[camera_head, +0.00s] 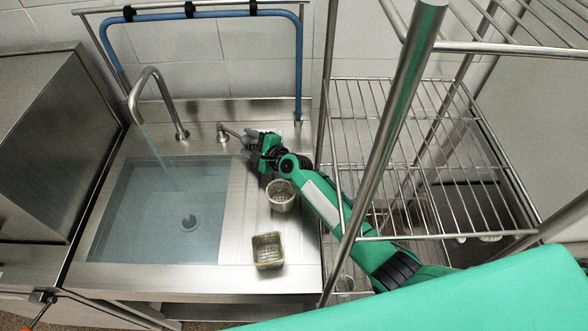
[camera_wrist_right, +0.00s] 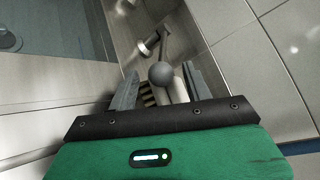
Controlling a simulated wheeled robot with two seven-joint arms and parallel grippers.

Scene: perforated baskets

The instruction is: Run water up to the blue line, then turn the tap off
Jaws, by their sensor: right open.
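The curved steel tap (camera_head: 150,85) stands at the back of the sink, with a stream of water (camera_head: 158,160) running from its spout. The basin (camera_head: 232,215) holds clear bluish water (camera_head: 150,222) above the drain (camera_head: 189,222). I cannot make out a blue line on its walls. The tap lever (camera_head: 228,131) is to the right of the tap. My right gripper (camera_head: 250,142) is at the lever. In the right wrist view the lever's round knob (camera_wrist_right: 161,74) appears between the open fingers of the gripper (camera_wrist_right: 160,80); contact is unclear. My left gripper is out of view.
A round perforated basket (camera_head: 281,196) and a square one (camera_head: 267,250) stand on the drainboard (camera_head: 245,225). A wire shelf rack (camera_head: 400,130) rises close on the right, beside my right arm. A blue hose (camera_head: 215,14) hangs on a rail behind.

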